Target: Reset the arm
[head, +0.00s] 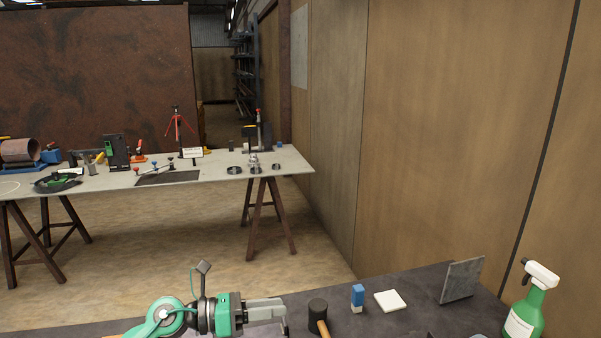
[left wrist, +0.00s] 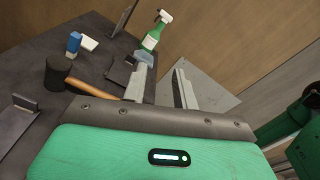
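My left gripper (head: 284,318) reaches in from the left over the near dark bench (head: 425,290). Its green and grey wrist and pale fingers point right. In the left wrist view my left gripper (left wrist: 164,80) shows its two fingers apart, with nothing held between them. A mallet (head: 317,311) with a black head and wooden handle lies just right of the fingertips in the head view. It also shows left of the fingers in the left wrist view (left wrist: 58,75). I cannot see my right gripper.
A blue-and-white block (head: 357,294), a white square pad (head: 390,301), a tilted grey plate (head: 462,281) and a green spray bottle (head: 526,310) stand farther right on the bench. A wooden wall (head: 450,130) rises behind. A far trestle table (head: 215,172) holds several tools and parts.

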